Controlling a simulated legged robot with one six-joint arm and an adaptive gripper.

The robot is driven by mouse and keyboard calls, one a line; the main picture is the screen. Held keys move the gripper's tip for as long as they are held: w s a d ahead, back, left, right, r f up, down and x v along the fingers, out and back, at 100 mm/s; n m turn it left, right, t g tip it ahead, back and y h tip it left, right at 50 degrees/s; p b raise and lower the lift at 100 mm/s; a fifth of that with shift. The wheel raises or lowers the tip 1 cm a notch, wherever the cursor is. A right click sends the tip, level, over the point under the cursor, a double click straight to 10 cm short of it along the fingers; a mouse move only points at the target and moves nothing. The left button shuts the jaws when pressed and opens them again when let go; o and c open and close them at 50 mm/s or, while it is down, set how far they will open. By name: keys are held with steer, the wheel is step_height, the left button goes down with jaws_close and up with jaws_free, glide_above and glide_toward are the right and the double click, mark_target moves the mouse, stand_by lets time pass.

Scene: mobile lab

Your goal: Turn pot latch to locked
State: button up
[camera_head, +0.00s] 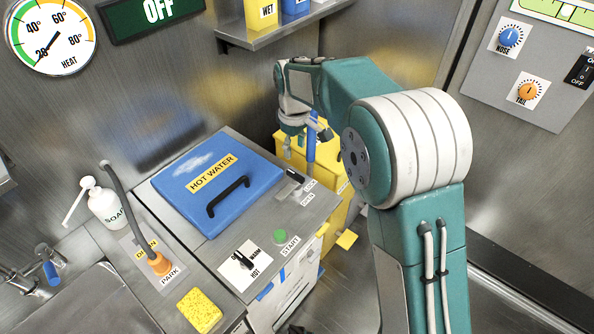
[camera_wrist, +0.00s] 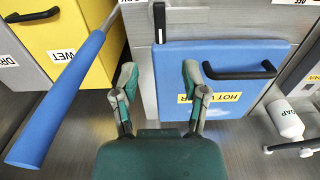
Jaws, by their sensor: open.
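The hot water pot has a blue lid (camera_head: 222,176) with a black bar handle, lying shut on a grey metal top; the lid also shows in the wrist view (camera_wrist: 235,55). The small dark latch (camera_head: 294,175) is at the lid's right edge, beside LOCK and OPEN labels. In the wrist view the latch (camera_wrist: 160,22) is a black bar past the fingertips; its exact setting is hard to tell. My gripper (camera_head: 305,145) is above and behind the latch, apart from it. In the wrist view my gripper (camera_wrist: 160,75) is open with nothing between its fingers.
A blue rod-like handle (camera_wrist: 60,95) is left of my fingers, near yellow bins (camera_wrist: 70,40). A START button (camera_head: 280,237) and a WARM/HOT knob (camera_head: 243,261) are on the front top. A soap bottle (camera_head: 105,205), drain hose (camera_head: 158,263) and sponge (camera_head: 199,310) stand left.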

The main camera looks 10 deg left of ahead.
mark_target(295, 174)
step_height(295, 174, down, 10)
steer(key=shift+d+r, duration=0.1)
stand_by(0.4)
jaws_close()
